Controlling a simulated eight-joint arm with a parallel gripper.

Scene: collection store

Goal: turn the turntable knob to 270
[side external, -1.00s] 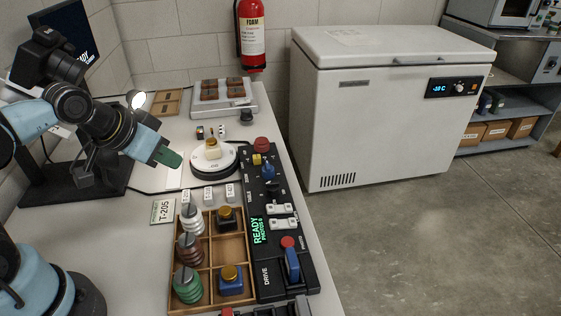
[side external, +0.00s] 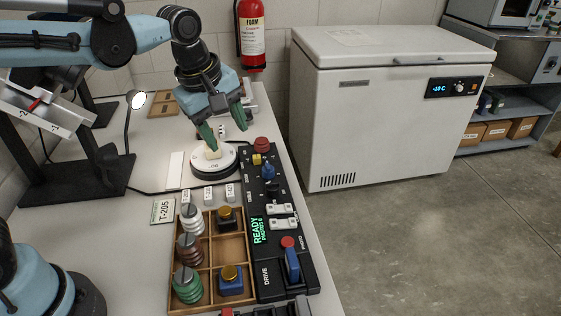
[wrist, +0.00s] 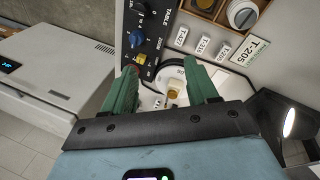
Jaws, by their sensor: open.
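The turntable (side external: 226,166) is a white disc on a dark base, with a small cream and amber object (side external: 213,152) on it. Beside it runs a black control panel (side external: 263,205). A black knob (wrist: 139,9) sits by the word TABLE in the wrist view; in the side view this knob (side external: 273,188) is small and its setting unreadable. A blue knob (side external: 268,171) is next to it. My gripper (side external: 227,130) is open and empty, its green fingers pointing down above the turntable's far side. In the wrist view the amber-topped object shows between the fingers of my gripper (wrist: 161,80).
Yellow (side external: 257,159) and red (side external: 262,144) controls top the panel. A wooden tray (side external: 207,256) with jars and stacked discs lies in front. A lamp (side external: 136,100) stands left of the turntable. A blue lever (side external: 291,263) rises at the panel's near end.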

